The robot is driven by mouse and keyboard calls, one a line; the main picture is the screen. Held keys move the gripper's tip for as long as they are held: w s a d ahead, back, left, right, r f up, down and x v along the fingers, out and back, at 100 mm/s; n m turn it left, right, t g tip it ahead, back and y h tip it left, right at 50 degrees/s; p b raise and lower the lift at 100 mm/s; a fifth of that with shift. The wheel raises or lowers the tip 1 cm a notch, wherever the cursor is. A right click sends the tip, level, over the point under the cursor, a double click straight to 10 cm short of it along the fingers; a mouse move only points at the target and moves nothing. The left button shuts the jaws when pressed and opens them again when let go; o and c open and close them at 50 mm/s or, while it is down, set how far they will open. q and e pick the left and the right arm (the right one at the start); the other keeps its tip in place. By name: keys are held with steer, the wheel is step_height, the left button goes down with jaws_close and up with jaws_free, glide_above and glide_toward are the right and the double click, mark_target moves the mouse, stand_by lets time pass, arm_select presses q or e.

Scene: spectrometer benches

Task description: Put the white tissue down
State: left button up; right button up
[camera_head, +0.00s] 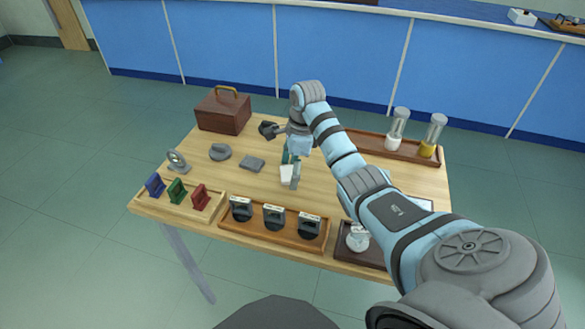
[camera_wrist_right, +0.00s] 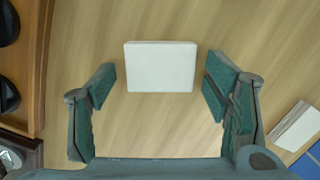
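The white tissue (camera_head: 287,174) is a small flat white pad lying on the wooden table, near its middle. In the right wrist view the tissue (camera_wrist_right: 161,66) lies just ahead of and between the fingertips, with bare wood on both sides of it. My right gripper (camera_head: 291,168) is over the table at the tissue, pointing down. In the wrist view its green-padded fingers (camera_wrist_right: 160,88) are wide apart and touch nothing that I can see. My left gripper is in neither view.
An orange tray (camera_head: 262,237) with dark-based holders and a tray with blue, green and red pieces (camera_head: 178,193) line the near edge. A brown box (camera_head: 223,111) stands back left. A tray with two cylinders (camera_head: 373,147) is back right. Grey pieces (camera_head: 252,164) lie left of the tissue.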

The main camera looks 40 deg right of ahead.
steer(key=shift+r, duration=0.45)
steer(key=r, duration=0.1)
steer(key=r+p, duration=0.2)
steer(key=r, duration=0.1)
steer(key=shift+s+d, duration=0.1)
steer(key=shift+d, duration=0.2)
step_height(320, 180, up, 8)
steer(key=d+p, duration=0.1)
steer(key=p, duration=0.6)
steer(key=shift+s+f, duration=0.2)
steer(key=shift+s, duration=0.15)
steer(key=shift+f, duration=0.15)
